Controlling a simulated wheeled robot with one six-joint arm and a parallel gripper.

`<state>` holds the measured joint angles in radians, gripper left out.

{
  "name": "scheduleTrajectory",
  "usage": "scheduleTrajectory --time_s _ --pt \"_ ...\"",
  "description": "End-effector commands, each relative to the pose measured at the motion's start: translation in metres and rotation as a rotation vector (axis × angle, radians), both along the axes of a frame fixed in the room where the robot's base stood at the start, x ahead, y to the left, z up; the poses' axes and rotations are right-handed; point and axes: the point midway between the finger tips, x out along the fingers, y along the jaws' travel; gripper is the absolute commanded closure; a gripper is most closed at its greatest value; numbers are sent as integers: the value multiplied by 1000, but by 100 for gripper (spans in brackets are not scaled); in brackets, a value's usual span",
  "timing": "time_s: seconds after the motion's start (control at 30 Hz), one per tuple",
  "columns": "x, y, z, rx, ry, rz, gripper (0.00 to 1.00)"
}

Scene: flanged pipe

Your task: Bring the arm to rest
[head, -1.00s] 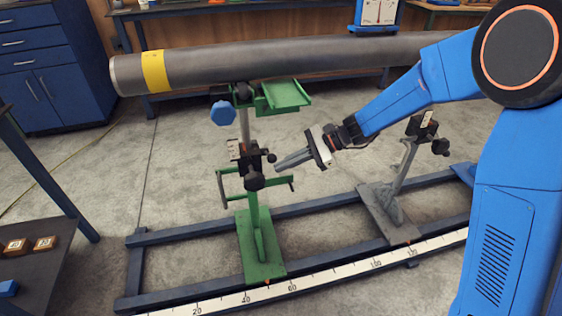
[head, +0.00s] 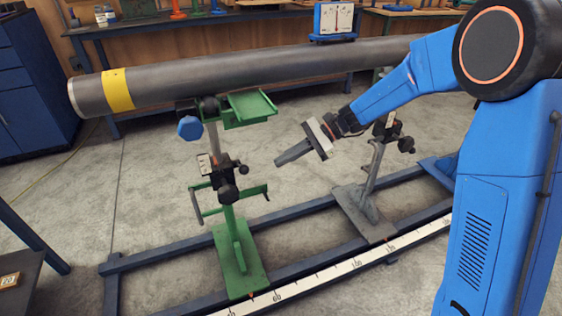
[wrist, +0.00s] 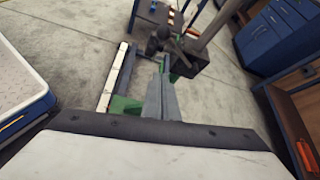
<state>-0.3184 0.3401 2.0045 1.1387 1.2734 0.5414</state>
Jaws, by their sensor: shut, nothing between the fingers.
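My gripper (head: 279,162) is in the middle of the head view, at the end of my blue arm. Its grey fingers are together, with nothing between them. It points left and slightly down, to the right of the green pipe stand (head: 235,240) and apart from it. The wrist view shows the shut fingers (wrist: 161,95) with the stand behind them. The grey pipe (head: 230,77) with a yellow band lies above and behind my gripper, resting on the stand.
A dial gauge (head: 334,20) sits on the pipe. A grey stand (head: 365,205) is on the blue floor frame (head: 165,250), which has a white scale (head: 330,275) along its front. A blue cabinet (head: 30,90) is at the left. A workbench (head: 130,25) runs along the back.

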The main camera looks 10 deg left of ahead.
Motion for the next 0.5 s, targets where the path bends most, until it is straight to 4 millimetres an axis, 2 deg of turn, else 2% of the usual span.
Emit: scheduleTrajectory --time_s 0.33,0.5 --pt "-1 -1 1 -2 -6 1 100" --pt "-13 -22 14 -26 -73 25 100"
